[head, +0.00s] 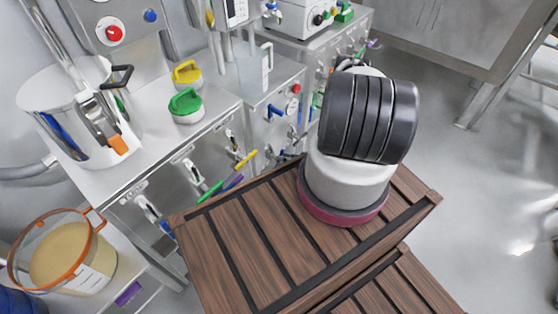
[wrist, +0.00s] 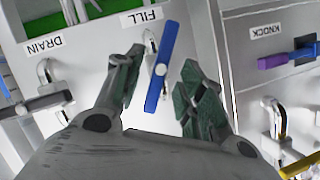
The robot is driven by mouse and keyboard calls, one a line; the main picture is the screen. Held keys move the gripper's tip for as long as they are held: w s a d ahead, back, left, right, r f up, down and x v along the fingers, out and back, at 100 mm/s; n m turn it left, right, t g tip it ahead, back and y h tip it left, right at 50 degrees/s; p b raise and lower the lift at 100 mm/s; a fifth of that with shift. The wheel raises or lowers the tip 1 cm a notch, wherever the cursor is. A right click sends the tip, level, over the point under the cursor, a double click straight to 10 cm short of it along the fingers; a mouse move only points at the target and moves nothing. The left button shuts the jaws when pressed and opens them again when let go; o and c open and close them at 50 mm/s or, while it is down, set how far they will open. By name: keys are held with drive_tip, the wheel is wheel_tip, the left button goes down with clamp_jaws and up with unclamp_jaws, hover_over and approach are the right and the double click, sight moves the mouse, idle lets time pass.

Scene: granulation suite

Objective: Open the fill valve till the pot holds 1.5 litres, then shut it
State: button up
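In the wrist view, a blue fill valve lever (wrist: 162,66) stands nearly upright in the picture, just right of the FILL label (wrist: 141,17). My gripper (wrist: 163,82) is open, with its green-padded fingers on either side of the lever. Gaps show between the lever and both fingers, so it is not clamped. In the head view my arm hides the gripper. A steel pot (head: 75,125) with black handles and an orange-tipped clip stands on the left bench; its liquid level cannot be read. Whether it is the pot being filled is unclear.
The DRAIN label (wrist: 43,47) and a dark lever (wrist: 30,106) are left of the fill valve. A purple lever (wrist: 283,60) is by the KNOCK label (wrist: 268,32). An orange-rimmed jar (head: 72,256) stands lower left. Open floor (head: 480,210) lies right.

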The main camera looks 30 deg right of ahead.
drive_tip(key=shift+x, duration=1.35)
drive_tip(key=shift+d, duration=0.1)
clamp_jaws()
drive_tip(key=shift+m, duration=0.3)
drive_tip(key=m+y, duration=0.2)
drive_tip(key=m, duration=0.1)
drive_tip(key=shift+f, duration=0.1)
drive_tip(key=shift+d+m+y, duration=0.1)
drive_tip(key=shift+m+y, duration=0.7)
drive_tip(key=shift+m, duration=0.8)
drive_tip(key=shift+t, duration=0.3)
drive_tip(key=shift+w, duration=0.1)
